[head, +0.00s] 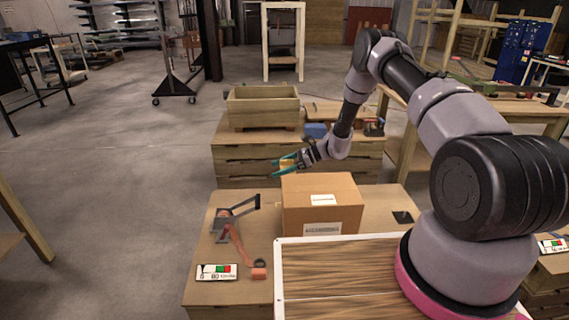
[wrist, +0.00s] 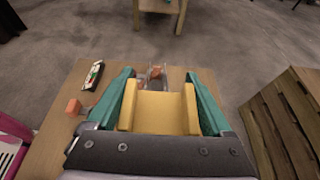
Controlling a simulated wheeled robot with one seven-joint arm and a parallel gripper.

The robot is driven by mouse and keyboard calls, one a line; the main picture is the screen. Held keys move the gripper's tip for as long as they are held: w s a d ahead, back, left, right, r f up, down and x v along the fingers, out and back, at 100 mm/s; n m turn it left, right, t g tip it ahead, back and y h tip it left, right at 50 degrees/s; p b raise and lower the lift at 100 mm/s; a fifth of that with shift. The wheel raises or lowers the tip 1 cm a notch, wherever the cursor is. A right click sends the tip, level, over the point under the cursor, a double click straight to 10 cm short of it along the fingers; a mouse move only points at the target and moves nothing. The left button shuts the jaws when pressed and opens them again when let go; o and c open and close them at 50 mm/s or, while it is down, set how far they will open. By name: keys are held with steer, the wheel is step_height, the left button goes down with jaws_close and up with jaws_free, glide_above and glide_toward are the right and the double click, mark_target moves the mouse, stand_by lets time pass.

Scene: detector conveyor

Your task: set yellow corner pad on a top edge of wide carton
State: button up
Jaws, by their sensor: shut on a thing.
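The yellow corner pad (wrist: 160,112) is an angled yellow piece held between the teal fingers of my gripper (wrist: 158,95). In the head view my gripper (head: 285,164) is at the far left top corner of the wide carton, and the pad (head: 287,164) shows small between the fingers. The wide carton (head: 320,205) is a closed brown box with white labels, standing on a low wooden table. The carton does not show clearly in the wrist view. I cannot tell whether the pad touches the carton.
A wooden planter box (head: 262,106) stands on the crate behind. A small black item (head: 402,217) lies right of the carton.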

steer(key=shift+f, duration=2.4)
steer(key=shift+f, duration=0.6)
steer(key=shift+f, duration=0.3)
steer(key=shift+f, duration=1.25)
steer(key=o, duration=1.2)
steer(key=v, duration=1.1)
steer(key=shift+f, duration=0.15)
